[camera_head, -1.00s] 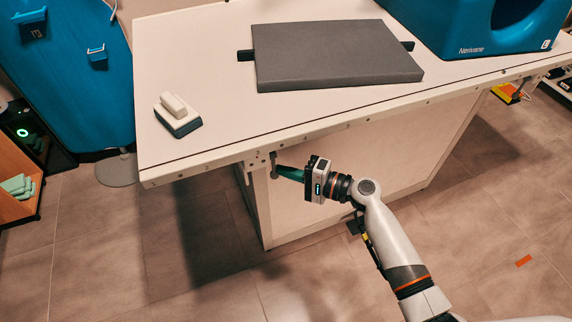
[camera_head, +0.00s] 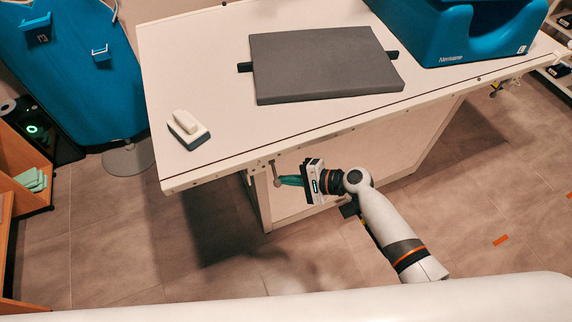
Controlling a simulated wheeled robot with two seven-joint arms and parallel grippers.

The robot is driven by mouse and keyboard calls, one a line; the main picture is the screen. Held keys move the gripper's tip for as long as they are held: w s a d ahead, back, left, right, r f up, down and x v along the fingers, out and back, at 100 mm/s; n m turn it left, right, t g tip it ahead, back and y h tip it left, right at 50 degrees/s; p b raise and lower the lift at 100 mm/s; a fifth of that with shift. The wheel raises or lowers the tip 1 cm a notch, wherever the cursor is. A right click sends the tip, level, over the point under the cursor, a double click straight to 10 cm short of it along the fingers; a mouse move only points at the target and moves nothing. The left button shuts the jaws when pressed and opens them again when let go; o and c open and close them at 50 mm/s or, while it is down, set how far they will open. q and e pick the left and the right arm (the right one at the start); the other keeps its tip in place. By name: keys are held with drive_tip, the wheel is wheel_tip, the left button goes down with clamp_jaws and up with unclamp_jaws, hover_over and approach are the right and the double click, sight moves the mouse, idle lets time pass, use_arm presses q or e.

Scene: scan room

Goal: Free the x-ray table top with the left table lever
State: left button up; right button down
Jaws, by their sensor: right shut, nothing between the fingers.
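The x-ray table top (camera_head: 215,80) is a pale slab over a pale base (camera_head: 380,150). The left table lever (camera_head: 291,181) has a green handle on a metal pivot under the front edge, near the base's left corner. My right gripper (camera_head: 304,182) is at the handle's right end, fingers shut with nothing between them. The gripper body hides that end, so I cannot tell whether the fingers touch it. My left gripper is not in view.
On the top lie a grey pad (camera_head: 325,68), a small white-and-dark block (camera_head: 188,130) and a blue Nerivane unit (camera_head: 455,35). A blue panel (camera_head: 70,75) and an orange shelf (camera_head: 22,160) stand left. The floor before the table is mostly clear.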

use_arm(q)
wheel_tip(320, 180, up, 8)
drive_tip(key=p, duration=0.6)
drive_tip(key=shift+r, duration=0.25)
use_arm(e)
drive_tip(key=shift+s+d+r+m+g+h, duration=0.15)
drive_tip(key=shift+s+r+m+g+h, duration=0.25)
drive_tip(key=shift+r+g, duration=0.2)
drive_tip(key=shift+s+d+r+m+g+h, duration=0.15)
drive_tip(key=shift+s+r+m+g+h, duration=0.2)
drive_tip(key=shift+s+r+g, duration=0.2)
use_arm(q)
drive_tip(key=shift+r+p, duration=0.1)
drive_tip(key=shift+p, duration=0.25)
